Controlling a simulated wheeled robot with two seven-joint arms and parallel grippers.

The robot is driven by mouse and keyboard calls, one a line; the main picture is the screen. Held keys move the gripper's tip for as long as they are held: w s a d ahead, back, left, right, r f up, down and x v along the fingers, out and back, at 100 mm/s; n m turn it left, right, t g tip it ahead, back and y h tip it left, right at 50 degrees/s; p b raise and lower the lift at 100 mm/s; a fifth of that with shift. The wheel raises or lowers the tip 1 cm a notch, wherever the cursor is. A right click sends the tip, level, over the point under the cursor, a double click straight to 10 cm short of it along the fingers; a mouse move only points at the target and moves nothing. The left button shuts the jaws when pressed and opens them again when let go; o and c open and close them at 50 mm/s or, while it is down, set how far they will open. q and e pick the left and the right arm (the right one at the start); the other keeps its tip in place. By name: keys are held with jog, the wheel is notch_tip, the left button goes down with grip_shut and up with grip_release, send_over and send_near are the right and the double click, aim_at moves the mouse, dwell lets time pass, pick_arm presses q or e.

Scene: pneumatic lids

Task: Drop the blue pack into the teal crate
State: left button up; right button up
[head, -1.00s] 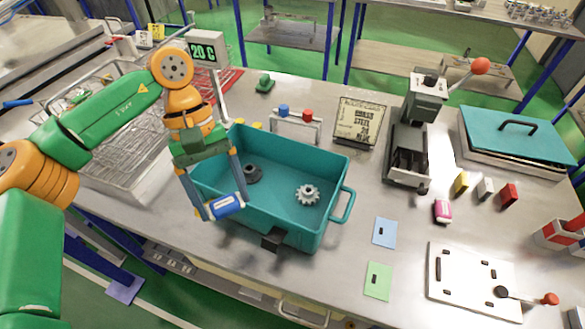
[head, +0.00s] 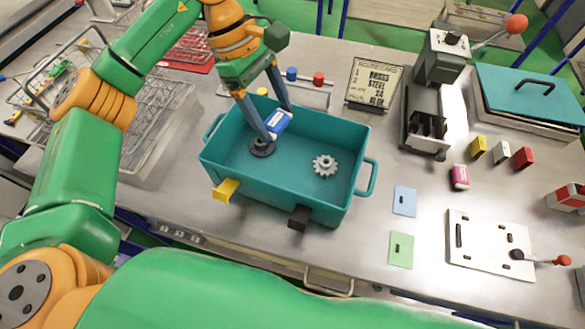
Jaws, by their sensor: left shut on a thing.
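The blue pack (head: 281,121), a small blue block with a white label, is held between the fingertips of my left gripper (head: 275,124). The gripper is shut on it and points down over the teal crate (head: 270,194). The pack shows over the crate's interior, towards the back; how high it hangs above the floor is hard to tell. The crate is open-topped, with a dark ring (head: 262,147) and a pale gear (head: 325,165) on its floor. My right gripper does not show.
A wire basket (head: 150,125) stands left of the crate. A rack with blue and red knobs (head: 318,79) is behind it. A dark press (head: 427,120) stands to the right. Blue and green cards (head: 404,201) lie right of the crate, and a white plate (head: 489,246) lies further right.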

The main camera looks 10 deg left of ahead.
pick_arm(q)
jog(key=o, duration=1)
jog(key=shift+r, duration=0.15)
jog(key=shift+o, duration=0.9)
jog(key=shift+s+d, duration=0.1)
jog(key=shift+d, duration=0.05)
jog(key=shift+a+r, duration=0.2)
jog(key=shift+r, duration=0.1)
jog(key=v, duration=0.6)
jog(key=shift+r, duration=0.25)
